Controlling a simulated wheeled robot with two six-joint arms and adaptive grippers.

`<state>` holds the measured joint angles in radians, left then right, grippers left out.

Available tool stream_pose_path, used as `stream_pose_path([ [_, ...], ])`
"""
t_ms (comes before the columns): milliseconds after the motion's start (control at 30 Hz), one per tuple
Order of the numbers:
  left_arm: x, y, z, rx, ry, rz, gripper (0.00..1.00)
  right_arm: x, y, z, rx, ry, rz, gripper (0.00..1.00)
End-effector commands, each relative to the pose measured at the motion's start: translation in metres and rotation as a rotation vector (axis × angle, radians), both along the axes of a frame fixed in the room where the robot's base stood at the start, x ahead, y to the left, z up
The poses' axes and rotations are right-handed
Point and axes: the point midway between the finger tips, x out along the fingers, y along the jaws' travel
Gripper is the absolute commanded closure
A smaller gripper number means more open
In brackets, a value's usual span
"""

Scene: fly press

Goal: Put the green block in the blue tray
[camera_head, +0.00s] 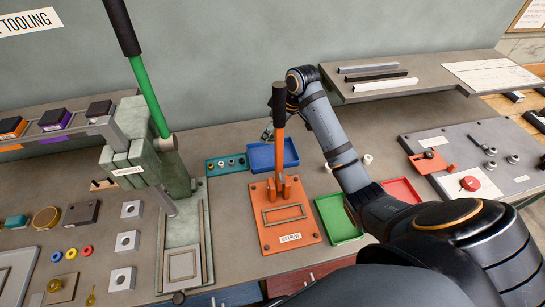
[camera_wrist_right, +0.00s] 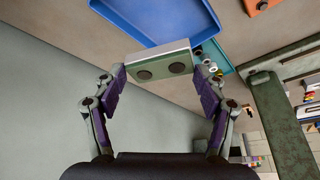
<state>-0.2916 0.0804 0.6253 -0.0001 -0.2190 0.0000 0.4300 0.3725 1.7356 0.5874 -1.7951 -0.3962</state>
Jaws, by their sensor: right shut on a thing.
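The green block (camera_wrist_right: 160,62) is pale grey-green with two dark round spots on the side facing the camera. In the right wrist view my right gripper (camera_wrist_right: 160,78) is shut on it, one finger at each end. The blue tray (camera_head: 291,152) lies on the bench behind the orange press; it also shows in the right wrist view (camera_wrist_right: 125,25), where the block overlaps its near edge. In the head view my right gripper (camera_head: 268,133) is at the tray's back left, partly behind the press handle; the block cannot be made out there. My left gripper is out of view.
The orange press (camera_head: 302,229) with its upright black handle stands in front of the blue tray. A teal holder (camera_head: 214,168) with small round parts sits left of the tray. A green tray (camera_head: 338,221) and red tray (camera_head: 400,191) lie to the right. The wall is close behind.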

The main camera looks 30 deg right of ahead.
Motion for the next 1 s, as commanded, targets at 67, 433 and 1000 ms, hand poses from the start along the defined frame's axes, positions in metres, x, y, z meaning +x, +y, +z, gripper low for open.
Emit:
stream_pose_path([
  [67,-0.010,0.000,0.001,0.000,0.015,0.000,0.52,0.000,0.000,-0.003,0.000,0.001,0.000,0.87],
  [433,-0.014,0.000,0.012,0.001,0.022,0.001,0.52,0.000,0.000,-0.061,0.000,0.000,-0.002,0.87],
  [1000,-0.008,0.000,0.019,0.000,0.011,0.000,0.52,0.000,0.000,-0.100,-0.002,-0.001,-0.002,0.87],
])
